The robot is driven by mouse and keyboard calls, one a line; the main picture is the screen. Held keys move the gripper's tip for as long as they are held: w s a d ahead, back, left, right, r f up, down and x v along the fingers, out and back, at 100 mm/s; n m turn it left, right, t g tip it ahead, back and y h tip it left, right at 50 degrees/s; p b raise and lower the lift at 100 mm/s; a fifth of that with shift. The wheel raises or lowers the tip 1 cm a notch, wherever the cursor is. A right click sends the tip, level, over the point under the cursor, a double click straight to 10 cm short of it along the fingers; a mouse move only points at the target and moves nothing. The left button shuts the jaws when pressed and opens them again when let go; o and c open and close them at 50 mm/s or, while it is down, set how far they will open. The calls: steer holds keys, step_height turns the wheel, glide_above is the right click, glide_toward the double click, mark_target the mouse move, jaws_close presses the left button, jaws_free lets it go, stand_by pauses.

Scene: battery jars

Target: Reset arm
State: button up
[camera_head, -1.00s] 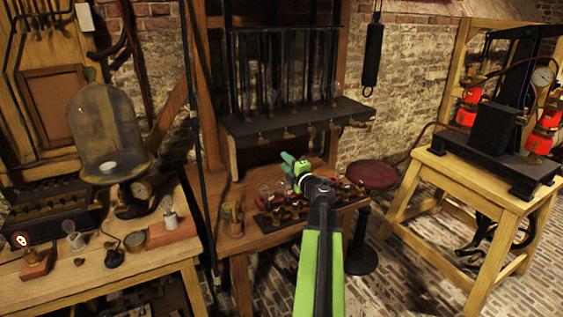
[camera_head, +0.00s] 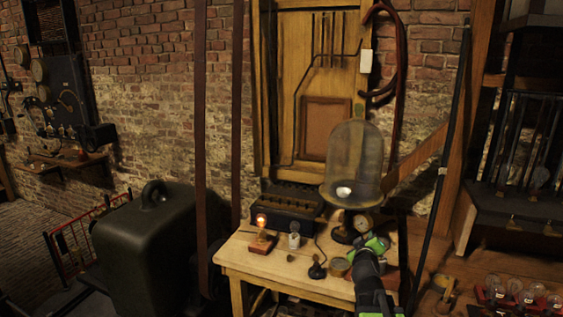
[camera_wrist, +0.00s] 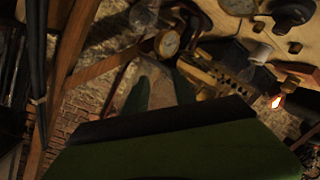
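My gripper (camera_head: 376,243) is green and black. In the head view it is in front of the right part of a wooden table (camera_head: 300,277), close to the foot of a glass bell jar (camera_head: 355,160). In the wrist view its two dark green fingers (camera_wrist: 161,92) stand apart with nothing visible between them, though the picture is dim. My arm reaches up from the lower right of the head view.
A lit bulb on a block (camera_head: 263,243), a second bulb (camera_head: 294,240) and a dark box (camera_head: 287,210) are on the table. A large black case (camera_head: 160,250) stands left. Several bulbs sit on a rack (camera_head: 520,296) at lower right.

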steer(key=s+a+f+m+g+y, duration=0.25)
steer(key=s+a+f+g, duration=0.4)
steer(key=f, duration=0.55)
steer(key=s+a+f+m+g+y, duration=0.1)
steer(key=s+a+f+g, duration=0.2)
steer(key=s, duration=0.5)
steer(key=s+a+f+m+g+y, duration=0.1)
steer(key=s+a+f+g, duration=0.2)
steer(key=s, duration=0.6)
steer(key=shift+a+f+g, duration=0.25)
steer(key=shift+a+g, duration=0.35)
steer(key=shift+g, duration=0.45)
steer(key=shift+s+d+m+y, duration=0.1)
steer(key=shift+m+y, duration=0.15)
